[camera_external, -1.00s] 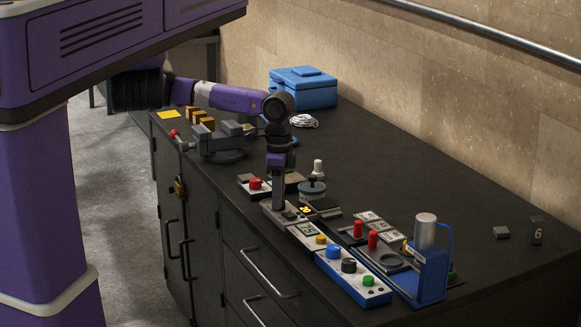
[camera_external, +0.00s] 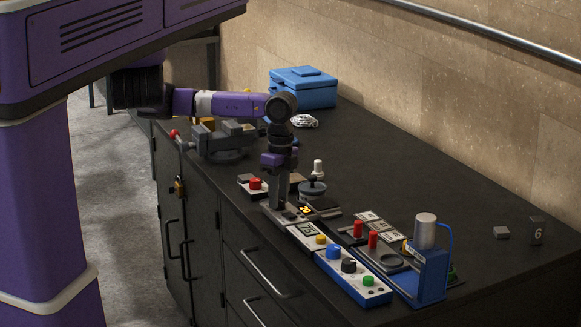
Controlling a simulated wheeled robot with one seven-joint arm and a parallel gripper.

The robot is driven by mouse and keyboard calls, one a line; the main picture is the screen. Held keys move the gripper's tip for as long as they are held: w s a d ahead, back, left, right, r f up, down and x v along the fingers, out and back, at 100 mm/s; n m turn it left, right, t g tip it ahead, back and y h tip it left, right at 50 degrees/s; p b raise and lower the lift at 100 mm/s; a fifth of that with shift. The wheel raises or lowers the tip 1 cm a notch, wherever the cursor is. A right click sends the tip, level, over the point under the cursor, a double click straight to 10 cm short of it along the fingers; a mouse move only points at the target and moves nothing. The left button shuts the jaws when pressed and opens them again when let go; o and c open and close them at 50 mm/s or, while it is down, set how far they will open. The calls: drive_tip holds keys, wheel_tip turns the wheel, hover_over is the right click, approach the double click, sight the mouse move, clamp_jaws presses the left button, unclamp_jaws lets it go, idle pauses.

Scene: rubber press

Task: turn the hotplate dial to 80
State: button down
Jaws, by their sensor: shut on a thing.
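The hotplate (camera_external: 325,205) is a dark flat plate on a small grey unit, in the middle of the counter. A small display (camera_external: 305,210) with yellow digits is on its front; the digits are too small to read. My gripper (camera_external: 279,205) points straight down at the left end of this unit. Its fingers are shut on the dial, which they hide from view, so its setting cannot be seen.
A red-button box (camera_external: 255,184) and a dark-lidded pot (camera_external: 312,190) stand close to my gripper. A panel with coloured knobs (camera_external: 352,275) and a blue press (camera_external: 427,270) are at the front right. A vise (camera_external: 222,143) and a blue case (camera_external: 303,87) are farther back. The right rear counter is clear.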

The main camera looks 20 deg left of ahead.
sight(281, 199)
drive_tip(key=m, duration=0.6)
drive_tip(key=shift+d+b, duration=0.1)
drive_tip(key=shift+b, duration=0.3)
drive_tip(key=shift+m, duration=0.4)
drive_tip(key=c, duration=1)
unclamp_jaws()
drive_tip(key=shift+c, duration=0.2)
drive_tip(key=shift+w+d+r+b, duration=0.1)
drive_tip(key=shift+r+b, duration=0.1)
drive_tip(key=shift+r, duration=1.8)
drive_tip(key=shift+w+d+r+b, duration=0.1)
drive_tip(key=shift+r+b, duration=0.1)
drive_tip(key=shift+r, duration=1.75)
